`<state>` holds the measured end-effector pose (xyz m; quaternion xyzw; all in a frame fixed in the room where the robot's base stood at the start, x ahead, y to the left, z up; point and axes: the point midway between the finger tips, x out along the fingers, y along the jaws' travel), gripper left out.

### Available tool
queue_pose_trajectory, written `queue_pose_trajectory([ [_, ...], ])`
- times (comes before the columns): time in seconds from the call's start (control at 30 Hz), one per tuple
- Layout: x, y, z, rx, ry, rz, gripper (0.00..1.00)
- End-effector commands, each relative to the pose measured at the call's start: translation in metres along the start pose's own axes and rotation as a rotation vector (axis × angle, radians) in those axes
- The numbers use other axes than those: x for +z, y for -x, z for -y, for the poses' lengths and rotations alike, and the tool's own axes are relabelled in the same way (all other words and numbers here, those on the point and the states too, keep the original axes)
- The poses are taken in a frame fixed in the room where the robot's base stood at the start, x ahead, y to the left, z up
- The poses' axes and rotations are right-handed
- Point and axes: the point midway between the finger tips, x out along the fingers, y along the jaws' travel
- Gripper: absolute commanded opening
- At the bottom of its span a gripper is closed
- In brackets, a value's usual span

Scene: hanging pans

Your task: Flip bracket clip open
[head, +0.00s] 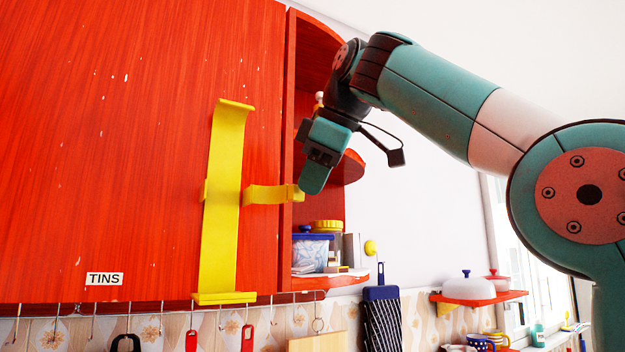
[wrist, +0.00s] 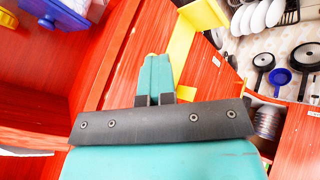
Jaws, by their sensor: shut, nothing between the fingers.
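A tall yellow bracket (head: 222,200) is mounted upright on the red cabinet door. Its yellow clip (head: 268,195) sticks out to the right from the bracket's middle, with a curled end near the door's right edge. My gripper (head: 312,182) points down beside that curled end; I cannot tell if they touch. In the wrist view my gripper (wrist: 155,62) has its fingers together with nothing between them. Yellow bracket parts (wrist: 181,42) show just to the right of the fingertips. Which of these parts is the clip is unclear there.
An open red corner shelf (head: 318,279) stands right of the door, holding a blue-lidded container (head: 312,252) and jars. Hooks with utensils hang below the cabinet. The white wall (head: 430,225) beyond the shelf is mostly clear.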

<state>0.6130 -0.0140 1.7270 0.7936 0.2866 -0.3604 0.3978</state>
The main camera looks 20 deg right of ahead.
Motion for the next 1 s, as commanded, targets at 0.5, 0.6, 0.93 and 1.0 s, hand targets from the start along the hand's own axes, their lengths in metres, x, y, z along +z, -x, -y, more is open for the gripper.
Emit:
queue_pose_trajectory([
  [0.5, -0.002, -0.002, -0.003, 0.008, -0.011, 0.004, 0.0],
  [0.6, -0.006, -0.003, 0.0, 0.007, -0.009, 0.004, 0.0],
  [0.93, -0.015, -0.005, 0.01, 0.002, 0.003, -0.002, 0.0],
  [1.0, -0.013, -0.003, 0.013, 0.001, 0.005, -0.004, 0.0],
])
